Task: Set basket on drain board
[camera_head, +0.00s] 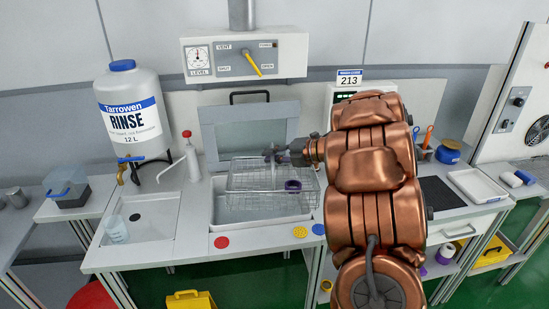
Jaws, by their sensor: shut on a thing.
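The wire basket (240,182) hangs level over the white-rimmed tank (232,214) in the middle of the counter. A dark purple ring-like part (293,186) shows at the basket's right side. My gripper (274,155) is shut on the basket at its upper back part; the fingertips are small, and the exact grip spot is hard to see. The pale recessed drain board (150,222), with a dark drain hole, lies left of the tank. A clear cup (116,229) stands on its left side.
A large rinse jug (130,112) with a tap and a white pump bottle (192,158) stand behind the drain board. A raised lid (215,128) stands behind the tank. My arm covers the counter right of the tank. A white tray (478,186) lies at far right.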

